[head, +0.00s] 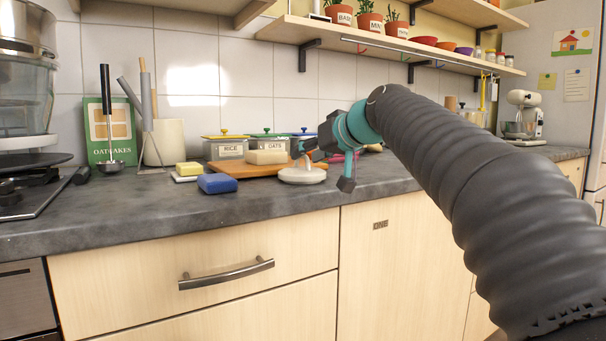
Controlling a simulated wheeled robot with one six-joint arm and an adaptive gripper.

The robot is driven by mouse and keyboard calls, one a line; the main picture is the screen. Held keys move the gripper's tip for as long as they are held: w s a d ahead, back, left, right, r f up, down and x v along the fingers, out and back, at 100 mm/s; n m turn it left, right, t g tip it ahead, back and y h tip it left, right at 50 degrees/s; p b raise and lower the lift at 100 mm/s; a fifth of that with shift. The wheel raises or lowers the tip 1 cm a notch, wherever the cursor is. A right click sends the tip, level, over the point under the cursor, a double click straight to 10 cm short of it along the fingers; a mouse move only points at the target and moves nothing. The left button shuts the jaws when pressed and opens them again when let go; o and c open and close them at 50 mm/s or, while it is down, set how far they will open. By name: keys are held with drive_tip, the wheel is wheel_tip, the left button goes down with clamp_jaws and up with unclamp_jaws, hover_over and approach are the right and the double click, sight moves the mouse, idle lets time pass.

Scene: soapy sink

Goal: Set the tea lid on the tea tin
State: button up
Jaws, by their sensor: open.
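A pale round lid-like disc with an orange-brown knob (302,175) lies on the counter near its front; it may be the tea lid, but no lettering shows. My gripper (322,168) is open, with its fingers spread around the right side of the disc in the picture; I cannot tell whether they touch it. Behind stand a rice tin (228,151) with a yellow lid and an oats tin (276,147) with a green lid. A blue lid (303,134) shows to their right, partly behind my gripper. No tea label is readable, and my gripper and arm hide part of that area.
A wooden board (240,170) bears a cream block (267,157). A pinkish item (343,157) is partly hidden behind my gripper. The front counter strip (130,208) is clear.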

sight(302, 167)
drive_tip(key=x, duration=0.3)
clamp_jaws()
idle(0.4)
